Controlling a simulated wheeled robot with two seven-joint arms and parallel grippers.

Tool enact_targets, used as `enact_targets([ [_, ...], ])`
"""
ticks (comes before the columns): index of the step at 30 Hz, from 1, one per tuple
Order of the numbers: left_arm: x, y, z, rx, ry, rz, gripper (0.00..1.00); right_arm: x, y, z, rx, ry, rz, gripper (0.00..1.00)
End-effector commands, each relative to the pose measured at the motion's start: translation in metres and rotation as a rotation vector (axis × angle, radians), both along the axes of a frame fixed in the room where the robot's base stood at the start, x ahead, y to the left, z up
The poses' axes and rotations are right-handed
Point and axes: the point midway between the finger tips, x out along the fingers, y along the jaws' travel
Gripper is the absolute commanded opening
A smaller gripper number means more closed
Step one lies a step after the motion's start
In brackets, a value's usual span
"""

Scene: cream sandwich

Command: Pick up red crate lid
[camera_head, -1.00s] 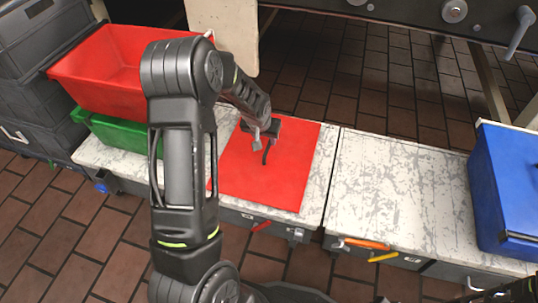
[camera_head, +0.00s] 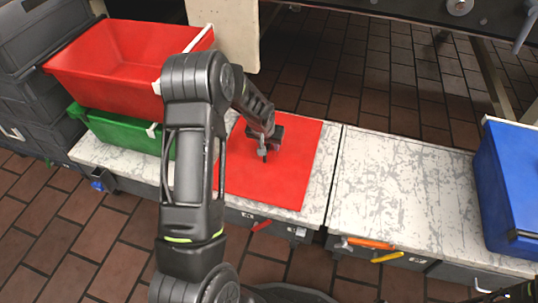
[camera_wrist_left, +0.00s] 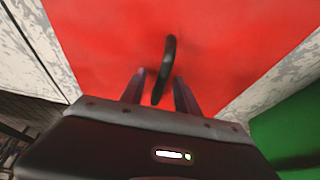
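The red crate lid (camera_head: 290,178) lies flat on the scratched white worktop, a thin red sheet with a dark curved handle near its middle. My left gripper (camera_head: 264,155) is above the lid at the handle, fingers pointing down. In the left wrist view, the handle (camera_wrist_left: 166,65) rises between the two gripper fingers (camera_wrist_left: 158,90), which stand apart with gaps on both sides. The red lid (camera_wrist_left: 230,40) fills most of that view. My left arm hides the lid's left edge in the head view. My right gripper is not in view.
A red crate (camera_head: 130,65) sits above a green crate (camera_head: 125,130) left of the lid. Grey crates (camera_head: 35,75) are stacked at the far left. A blue crate (camera_head: 510,185) stands at the right. The worktop (camera_head: 395,190) between lid and blue crate is clear.

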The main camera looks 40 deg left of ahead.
Motion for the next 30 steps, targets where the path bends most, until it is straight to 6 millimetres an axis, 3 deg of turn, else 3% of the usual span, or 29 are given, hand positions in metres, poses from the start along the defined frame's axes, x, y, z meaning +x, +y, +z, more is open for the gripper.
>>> enact_targets([
  [20, 0.002, 0.0008, -0.0034, 0.0, -0.001, 0.0, 0.37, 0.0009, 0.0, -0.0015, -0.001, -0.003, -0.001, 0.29],
  [30, 0.002, 0.0008, -0.0034, 0.0, -0.001, 0.0, 0.09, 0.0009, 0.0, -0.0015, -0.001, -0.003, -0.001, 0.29],
])
